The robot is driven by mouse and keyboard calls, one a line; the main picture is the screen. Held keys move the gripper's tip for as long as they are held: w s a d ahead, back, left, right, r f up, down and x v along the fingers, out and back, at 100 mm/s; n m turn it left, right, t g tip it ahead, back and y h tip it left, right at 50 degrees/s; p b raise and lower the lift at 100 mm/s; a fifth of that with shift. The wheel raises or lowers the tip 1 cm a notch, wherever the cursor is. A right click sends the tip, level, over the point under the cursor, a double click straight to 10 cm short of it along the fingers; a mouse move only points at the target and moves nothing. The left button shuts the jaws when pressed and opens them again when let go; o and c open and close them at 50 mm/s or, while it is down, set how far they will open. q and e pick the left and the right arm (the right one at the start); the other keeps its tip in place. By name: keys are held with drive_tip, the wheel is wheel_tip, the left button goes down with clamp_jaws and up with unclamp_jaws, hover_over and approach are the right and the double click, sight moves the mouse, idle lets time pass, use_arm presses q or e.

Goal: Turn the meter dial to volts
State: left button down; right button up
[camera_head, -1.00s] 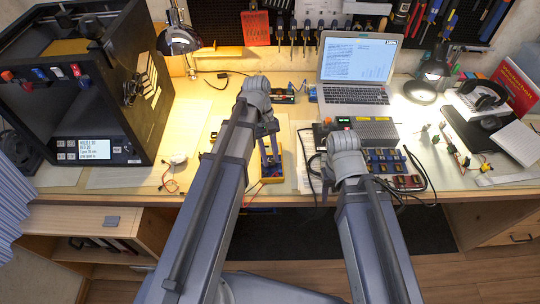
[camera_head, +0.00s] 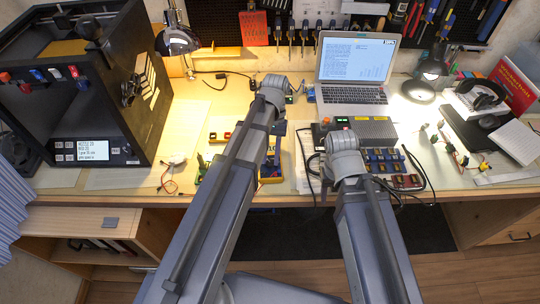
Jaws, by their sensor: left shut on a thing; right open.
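The yellow meter (camera_head: 271,180) lies on the desk, mostly hidden behind my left forearm; its yellow lower edge and part of its right side show. My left gripper (camera_head: 277,150) points down at it from above, partly covered by my own arm. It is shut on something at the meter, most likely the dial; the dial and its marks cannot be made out. My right gripper (camera_head: 327,168) is open beside the grey box, right of the meter, its fingers largely hidden by my own wrist.
A grey box (camera_head: 375,130) and a dark tray of small blue and red parts (camera_head: 397,180) lie close to my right wrist. The laptop (camera_head: 354,72) stands behind. Black cables loop near the tray.

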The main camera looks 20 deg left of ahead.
use_arm(q)
drive_tip(key=shift+d+m+y, duration=0.1)
drive_tip(key=shift+m+y, duration=0.2)
drive_tip(key=shift+m, duration=0.5)
drive_tip(key=c, duration=0.6)
unclamp_jaws()
drive_tip(key=p+v, duration=0.7)
drive_tip(key=shift+w+r, duration=0.2)
drive_tip(key=shift+r, duration=0.15)
